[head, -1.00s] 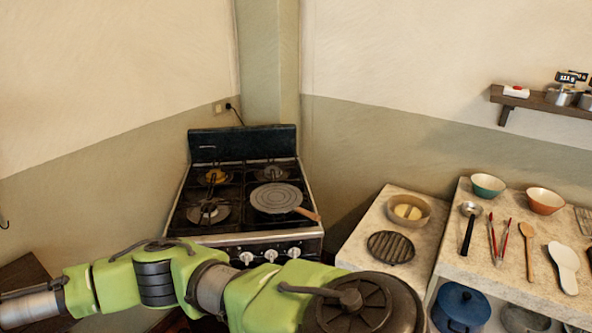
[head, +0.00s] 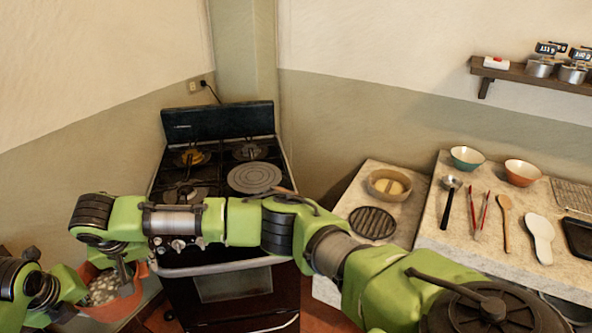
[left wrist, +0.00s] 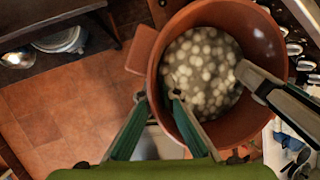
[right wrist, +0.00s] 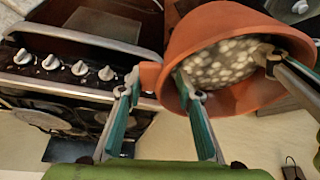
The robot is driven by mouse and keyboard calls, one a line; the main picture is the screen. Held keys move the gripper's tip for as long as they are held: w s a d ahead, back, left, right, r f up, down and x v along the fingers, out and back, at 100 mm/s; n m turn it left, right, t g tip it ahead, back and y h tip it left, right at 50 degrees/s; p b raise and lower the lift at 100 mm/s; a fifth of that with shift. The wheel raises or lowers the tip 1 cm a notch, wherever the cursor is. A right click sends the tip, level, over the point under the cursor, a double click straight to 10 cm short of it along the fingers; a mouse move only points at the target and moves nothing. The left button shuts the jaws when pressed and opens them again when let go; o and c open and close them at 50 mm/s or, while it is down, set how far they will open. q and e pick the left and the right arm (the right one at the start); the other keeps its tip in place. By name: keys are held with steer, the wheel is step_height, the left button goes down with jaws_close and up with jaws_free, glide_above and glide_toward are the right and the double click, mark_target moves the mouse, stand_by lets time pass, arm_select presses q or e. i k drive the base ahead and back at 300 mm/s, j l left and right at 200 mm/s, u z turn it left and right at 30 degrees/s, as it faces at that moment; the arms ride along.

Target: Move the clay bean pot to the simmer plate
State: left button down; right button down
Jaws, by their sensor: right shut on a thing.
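The clay bean pot (head: 88,305) is orange-brown, full of pale beans, and shows at the lower left in the head view, in front of and left of the stove. My right gripper (head: 125,275) is at its right side; in the right wrist view (right wrist: 162,92) it is shut on the pot by a side lug. My left gripper (head: 72,292) is at its left side; in the left wrist view (left wrist: 158,97) its fingers straddle the pot's rim, but their grip is unclear. The simmer plate (head: 255,178), a grey ringed disc, lies on the stove's right front; my right arm partly hides its handle.
The stove (head: 218,122) has bare burners around the plate. A stone counter (head: 430,235) at right holds bowls, utensils and a dark round grill (head: 372,222). A wall shelf (head: 530,75) carries small pots. My right arm crosses the stove's front.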

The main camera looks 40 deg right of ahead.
mark_target(257, 175)
steer(key=z, duration=0.85)
